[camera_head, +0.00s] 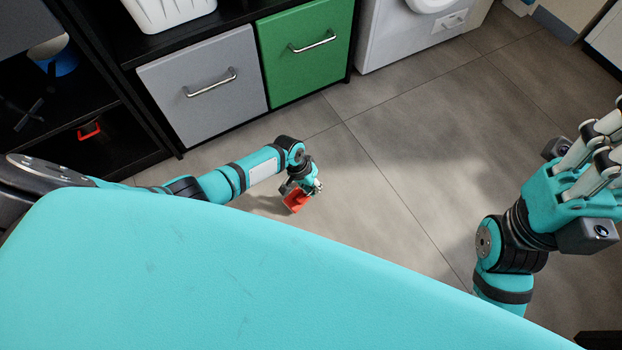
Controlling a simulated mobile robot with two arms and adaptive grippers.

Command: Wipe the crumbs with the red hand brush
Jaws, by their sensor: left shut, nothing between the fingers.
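A small red object (295,200), perhaps the red hand brush, shows low beside my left gripper (314,186). My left gripper is shut with nothing between its fingers, close to the red object; whether they touch is hard to tell. My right gripper (600,145) is raised at the right edge, its fingertips partly cut off by the frame. I cannot make out any crumbs. My own teal body hides the lower part of the view.
Dark shelving with a grey drawer (195,90) and a green drawer (305,50) stands at the back. A red-handled item (90,131) lies on a lower left shelf. A white appliance (400,35) stands behind. The tiled floor (420,130) in the middle is clear.

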